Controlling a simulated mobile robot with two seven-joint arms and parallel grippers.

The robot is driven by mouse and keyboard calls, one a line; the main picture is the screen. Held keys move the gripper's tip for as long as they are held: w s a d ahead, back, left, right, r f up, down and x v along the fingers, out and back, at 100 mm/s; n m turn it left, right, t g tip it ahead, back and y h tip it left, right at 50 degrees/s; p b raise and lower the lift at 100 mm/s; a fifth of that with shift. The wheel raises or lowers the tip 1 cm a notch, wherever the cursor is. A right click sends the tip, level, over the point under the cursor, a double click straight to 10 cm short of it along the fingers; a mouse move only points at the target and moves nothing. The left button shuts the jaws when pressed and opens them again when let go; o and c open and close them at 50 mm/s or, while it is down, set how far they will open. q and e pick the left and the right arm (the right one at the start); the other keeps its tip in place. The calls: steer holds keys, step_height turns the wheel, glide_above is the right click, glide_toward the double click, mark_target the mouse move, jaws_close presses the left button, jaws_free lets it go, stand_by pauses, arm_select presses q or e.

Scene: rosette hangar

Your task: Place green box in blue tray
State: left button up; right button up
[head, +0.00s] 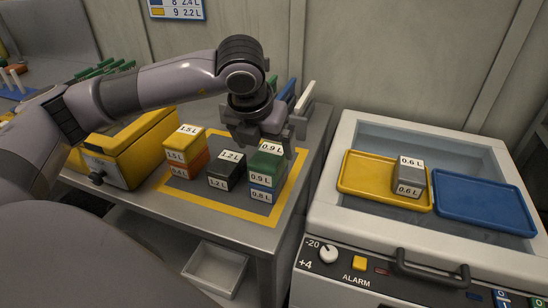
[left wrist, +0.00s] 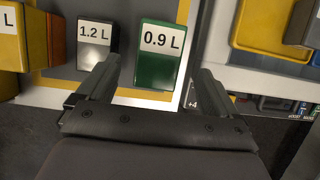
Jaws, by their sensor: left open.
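The green box (head: 265,168), labelled 0.9 L, sits on top of a blue box (head: 262,191) inside the yellow-bordered square on the grey table. My left gripper (head: 265,140) is open just above and behind the green box. In the left wrist view the green box (left wrist: 158,60) lies ahead of and between the open fingers (left wrist: 150,85), which do not visibly touch it. The blue tray (head: 484,205) lies empty in the right half of the white chest's recess. My right gripper is not in view.
A black box (head: 226,172) stands close left of the green box, with a yellow box (head: 184,146) on an orange one farther left. A yellow case (head: 125,150) is at the left. A grey box (head: 409,180) sits on the yellow tray (head: 368,176) beside the blue tray.

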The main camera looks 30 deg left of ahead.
mark_target(268, 155)
arm_select(q)
steer(key=shift+w+a+f, duration=0.1)
steer(key=shift+f, duration=0.3)
steer(key=p+x, duration=0.1)
steer(key=x, duration=0.3)
steer(key=shift+w+a+f, duration=0.1)
steer(key=shift+w+f, duration=0.1)
steer(key=shift+f, duration=0.05)
steer(key=shift+f+b, duration=0.25)
steer(key=shift+b, duration=0.3)
steer(key=c, duration=1.3)
steer(key=shift+o, duration=0.2)
